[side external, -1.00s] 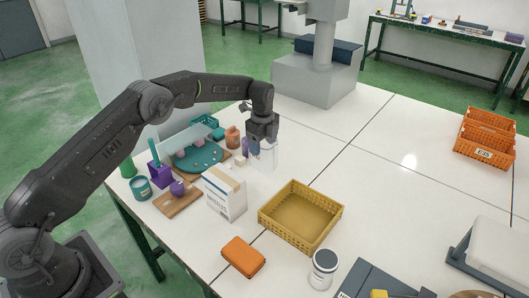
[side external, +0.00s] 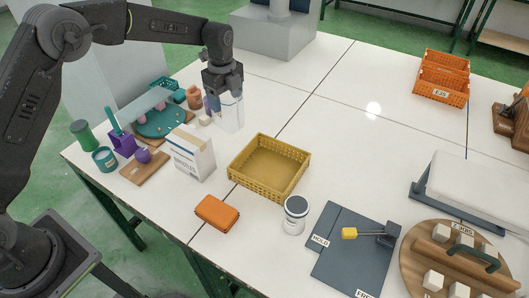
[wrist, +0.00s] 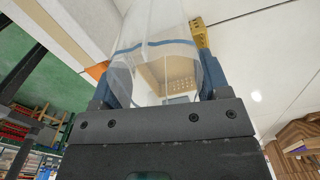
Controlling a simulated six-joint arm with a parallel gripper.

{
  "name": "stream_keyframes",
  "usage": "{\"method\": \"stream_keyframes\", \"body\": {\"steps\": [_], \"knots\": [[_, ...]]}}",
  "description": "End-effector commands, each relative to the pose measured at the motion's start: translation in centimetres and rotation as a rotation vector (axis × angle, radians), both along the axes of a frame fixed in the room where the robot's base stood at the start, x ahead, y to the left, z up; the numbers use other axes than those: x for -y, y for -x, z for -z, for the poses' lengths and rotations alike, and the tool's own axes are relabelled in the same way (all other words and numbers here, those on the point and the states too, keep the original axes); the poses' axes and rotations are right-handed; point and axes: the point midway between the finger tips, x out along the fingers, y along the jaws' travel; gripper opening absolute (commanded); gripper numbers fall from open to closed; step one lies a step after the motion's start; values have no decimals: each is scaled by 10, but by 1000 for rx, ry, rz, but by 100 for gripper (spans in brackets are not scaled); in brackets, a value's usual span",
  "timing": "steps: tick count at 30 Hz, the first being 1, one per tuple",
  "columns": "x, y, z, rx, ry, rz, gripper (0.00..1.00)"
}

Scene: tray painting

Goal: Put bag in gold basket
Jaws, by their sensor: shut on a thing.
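A clear bag with a blue strip (side external: 231,113) hangs upright below my gripper (side external: 222,84), near the back left of the table. My gripper is shut on the bag's top. In the wrist view, the see-through bag (wrist: 158,28) is between the fingers of my gripper (wrist: 160,82). The gold basket (side external: 256,190) stands empty on the table, in front and to the right of the bag. The bag is outside the basket. I cannot tell whether its bottom touches the table.
A white carton (side external: 194,160) stands just left of the basket. An orange case (side external: 217,212) and a white jar (side external: 295,215) are in front of it. A teal tray (side external: 160,124) with small items is at left. Orange crates (side external: 441,80) stand far right. The table between basket and crates is clear.

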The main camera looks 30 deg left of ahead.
Motion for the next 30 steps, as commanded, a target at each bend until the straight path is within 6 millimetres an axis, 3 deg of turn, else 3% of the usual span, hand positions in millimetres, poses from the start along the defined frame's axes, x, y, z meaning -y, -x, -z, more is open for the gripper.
{"method": "stream_keyframes", "body": {"steps": [1, 6, 12, 16, 24, 30], "knots": [[29, 6, 0, 0, 0, 39, 47], [99, 26, 0, 0, -1, 126, 47], [142, 44, 1, 1, -1, 181, 47], [150, 48, 12, -3, -2, 190, 47], [150, 48, 58, -2, -1, 190, 47], [150, 48, 73, -2, -1, 190, 47]]}}
